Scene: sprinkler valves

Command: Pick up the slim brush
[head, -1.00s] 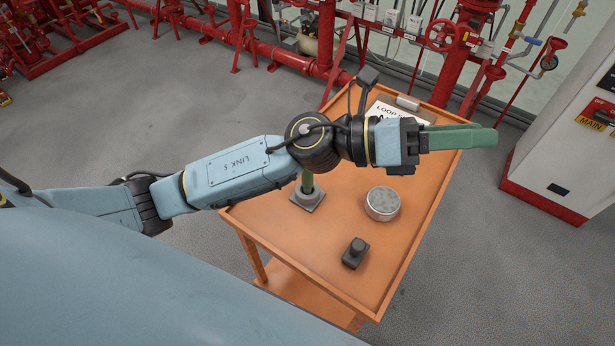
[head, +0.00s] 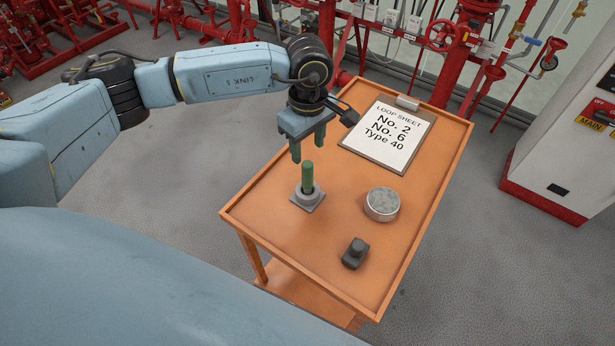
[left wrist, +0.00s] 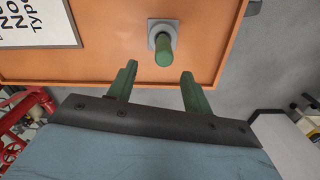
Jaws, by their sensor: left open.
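The slim brush (head: 307,177) shows as a green upright handle standing in a grey holder (head: 308,197) with a square base, on the orange cart top. In the left wrist view the brush (left wrist: 163,52) is seen nearly end-on, beyond the fingertips and roughly between their lines. My left gripper (head: 308,150) points down, open and empty, just above and behind the handle's top; its green fingers (left wrist: 157,80) are spread apart and do not appear to touch it. The lower part of the brush is hidden in the holder. My right gripper is not in view.
The orange cart (head: 270,235) also carries a clipboard with a loop sheet (head: 388,137), a round silver tin (head: 382,204) and a small dark knobbed object (head: 355,253). Red pipes (head: 465,50) stand behind. A white cabinet (head: 560,140) is at the right.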

